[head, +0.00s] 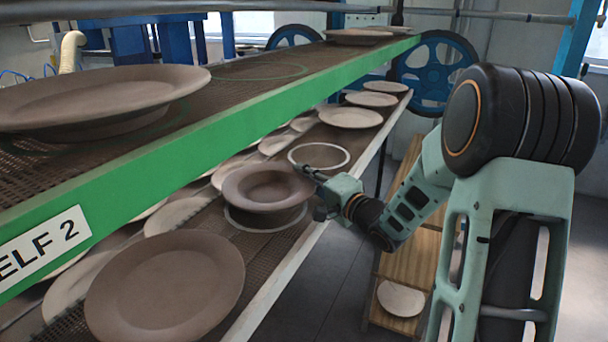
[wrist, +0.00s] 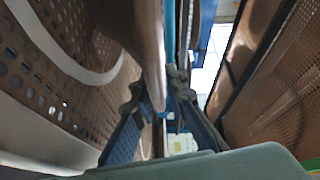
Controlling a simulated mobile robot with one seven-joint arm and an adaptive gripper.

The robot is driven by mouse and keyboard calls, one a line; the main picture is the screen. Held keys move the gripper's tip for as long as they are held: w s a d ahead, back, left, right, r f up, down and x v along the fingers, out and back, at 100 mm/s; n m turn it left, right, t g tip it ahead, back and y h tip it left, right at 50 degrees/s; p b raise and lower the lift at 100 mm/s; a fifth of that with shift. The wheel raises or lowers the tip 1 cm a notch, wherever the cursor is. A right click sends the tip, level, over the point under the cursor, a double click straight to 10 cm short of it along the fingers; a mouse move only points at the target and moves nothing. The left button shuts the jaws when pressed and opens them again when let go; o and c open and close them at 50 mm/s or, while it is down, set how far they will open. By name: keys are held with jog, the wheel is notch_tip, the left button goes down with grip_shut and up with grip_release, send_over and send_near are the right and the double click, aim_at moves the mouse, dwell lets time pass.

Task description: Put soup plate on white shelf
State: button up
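The brown soup plate (head: 268,187), with a wide rim and a sunken middle, is upright and level over the lower, white-edged shelf (head: 275,262), at a white ring marking. I cannot tell whether its foot touches the mesh. My gripper (head: 308,174) is at the plate's right rim, reaching in from the aisle. In the wrist view, the plate (wrist: 145,45) shows edge-on with its rim between my gripper's fingertips (wrist: 158,88), which look closed on it. The plate's far side is hidden there.
A larger brown plate (head: 165,288) lies nearer on the white shelf. An empty white ring (head: 319,156) is just beyond the soup plate, with pale plates (head: 350,118) further back. The green-edged shelf (head: 240,118) overhangs closely and bears a plate (head: 95,98).

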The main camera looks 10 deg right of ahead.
jog(key=shift+o, duration=1)
jog(key=shift+r, duration=0.2)
jog(key=v, duration=1.2)
jog(key=shift+f, duration=0.1)
